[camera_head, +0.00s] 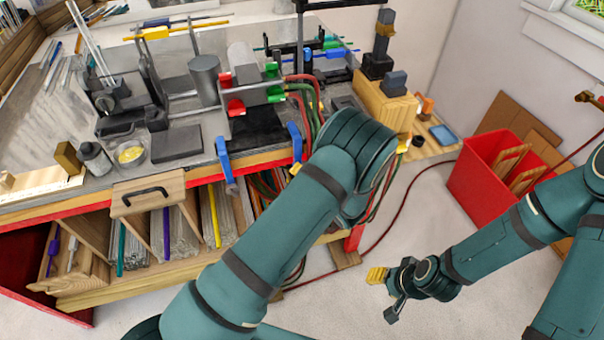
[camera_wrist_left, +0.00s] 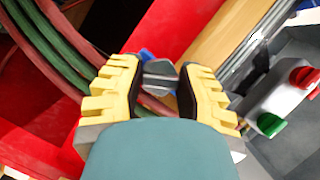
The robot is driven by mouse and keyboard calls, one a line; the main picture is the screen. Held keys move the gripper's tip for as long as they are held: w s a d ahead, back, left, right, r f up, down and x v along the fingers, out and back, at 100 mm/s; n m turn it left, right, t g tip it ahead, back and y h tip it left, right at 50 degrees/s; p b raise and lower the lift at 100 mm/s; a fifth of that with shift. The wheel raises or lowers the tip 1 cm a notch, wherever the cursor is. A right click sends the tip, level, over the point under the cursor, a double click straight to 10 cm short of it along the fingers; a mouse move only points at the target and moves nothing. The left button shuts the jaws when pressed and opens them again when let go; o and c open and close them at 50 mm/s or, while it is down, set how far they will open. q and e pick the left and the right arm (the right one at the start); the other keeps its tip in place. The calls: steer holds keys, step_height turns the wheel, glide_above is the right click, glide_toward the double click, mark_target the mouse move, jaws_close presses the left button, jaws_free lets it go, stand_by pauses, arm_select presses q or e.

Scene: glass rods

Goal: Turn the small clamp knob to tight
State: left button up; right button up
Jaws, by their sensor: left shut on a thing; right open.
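In the left wrist view, my left gripper (camera_wrist_left: 161,90) has its yellow-padded fingers closed around a small grey clamp knob (camera_wrist_left: 160,72). A bit of blue (camera_wrist_left: 147,55) shows just behind the knob. In the head view, a blue clamp (camera_head: 296,142) sits at the right part of the bench's front edge, and a second blue clamp (camera_head: 225,162) is to its left. My left forearm hides most of my left gripper there; only a bit of yellow shows beside the right clamp. My right gripper (camera_head: 383,292) is open and empty above the floor.
Red and green hoses (camera_wrist_left: 50,50) run close to my left gripper. A grey box with a green knob (camera_wrist_left: 269,124) and a red knob (camera_wrist_left: 304,77) is to its right. Glass rods fill the shelf below the bench (camera_head: 185,232). A red bin (camera_head: 482,185) stands on the floor.

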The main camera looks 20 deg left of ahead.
arm_select(q)
steer(key=shift+a, duration=0.1)
steer(key=o, duration=1.1)
steer(key=v, duration=1.2)
steer(key=shift+f, duration=0.1)
